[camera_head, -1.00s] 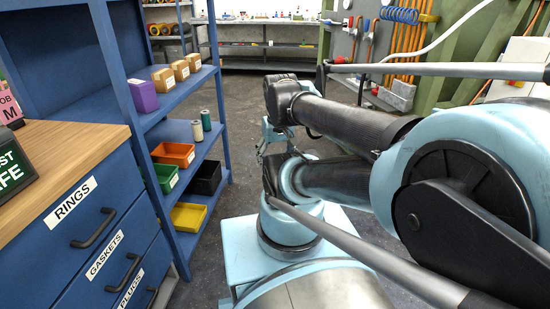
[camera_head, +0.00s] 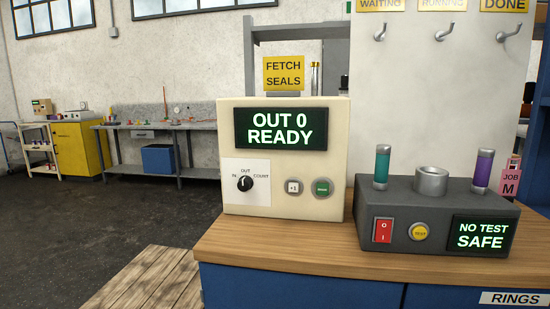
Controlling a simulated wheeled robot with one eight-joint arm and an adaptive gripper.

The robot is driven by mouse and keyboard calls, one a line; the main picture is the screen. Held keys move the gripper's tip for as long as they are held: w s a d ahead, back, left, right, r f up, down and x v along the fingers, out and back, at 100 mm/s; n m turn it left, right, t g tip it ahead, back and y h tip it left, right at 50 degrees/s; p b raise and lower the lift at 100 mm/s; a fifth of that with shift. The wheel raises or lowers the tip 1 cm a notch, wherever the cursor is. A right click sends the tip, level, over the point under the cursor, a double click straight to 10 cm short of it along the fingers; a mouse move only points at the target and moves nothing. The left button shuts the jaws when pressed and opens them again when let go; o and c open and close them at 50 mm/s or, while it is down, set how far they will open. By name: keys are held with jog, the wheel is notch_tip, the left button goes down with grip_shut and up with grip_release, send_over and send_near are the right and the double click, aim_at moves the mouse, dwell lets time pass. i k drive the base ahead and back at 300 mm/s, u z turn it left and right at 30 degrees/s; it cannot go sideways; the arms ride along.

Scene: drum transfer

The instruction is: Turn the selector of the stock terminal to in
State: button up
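The stock terminal (camera_head: 230,150) is a cream box standing on the wooden top of a blue drawer bench. Its display (camera_head: 281,129) reads "OUT 0 READY". The selector (camera_head: 245,184) is a black knob on a white plate at the lower left, with the marks IN, OUT and COUNT around it. Its exact pointing is too small to tell. Right of it are a +1 button (camera_head: 293,187) and a green button (camera_head: 322,187). My gripper is not in view now.
A grey test box (camera_head: 400,233) with teal and purple cylinders stands right of the terminal. The bench top (camera_head: 290,243) has a narrow clear strip in front. A wooden pallet (camera_head: 150,280) lies on the floor at left. Hooks hang on a board behind.

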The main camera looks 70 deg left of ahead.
aim_at(245, 183)
jog(key=u, duration=3.05)
